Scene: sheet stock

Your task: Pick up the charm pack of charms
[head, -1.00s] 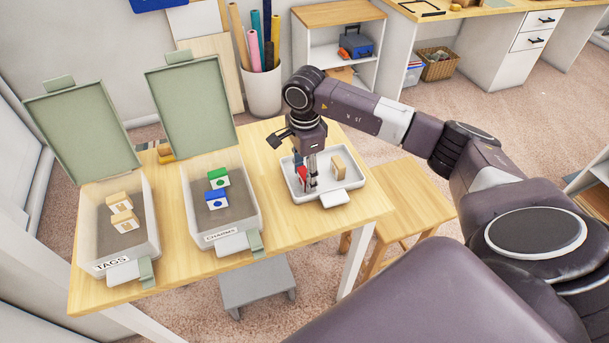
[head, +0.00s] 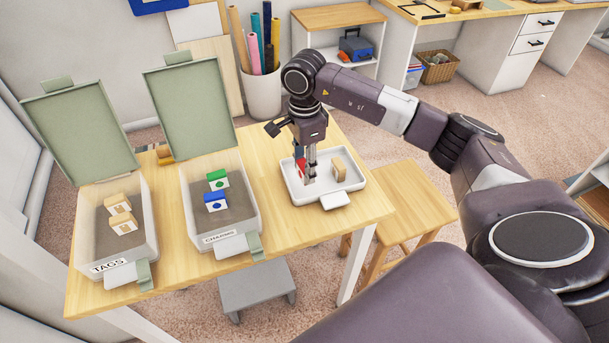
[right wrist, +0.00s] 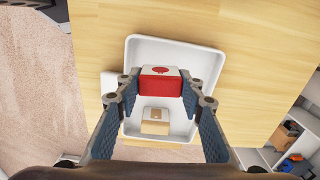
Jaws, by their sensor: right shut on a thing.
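A red charm pack (head: 301,166) with a white top and a red emblem is between the fingers of my right gripper (head: 308,170). In the right wrist view the red pack (right wrist: 161,87) sits between both fingertips, and my right gripper is shut on it. The pack is held above the white tray (head: 325,193). A tan pack (head: 338,168) stands in the tray, right of the gripper; it also shows in the right wrist view (right wrist: 155,122). Fingers hide part of the red pack in the head view. My left gripper is not in view.
An open bin labelled CHARMS (head: 252,212) holds a green pack (head: 217,180) and a blue pack (head: 215,202). An open bin labelled TAGS (head: 83,250) holds tan packs (head: 122,220). Their raised green lids stand behind. A wooden stool (head: 410,195) stands right of the table.

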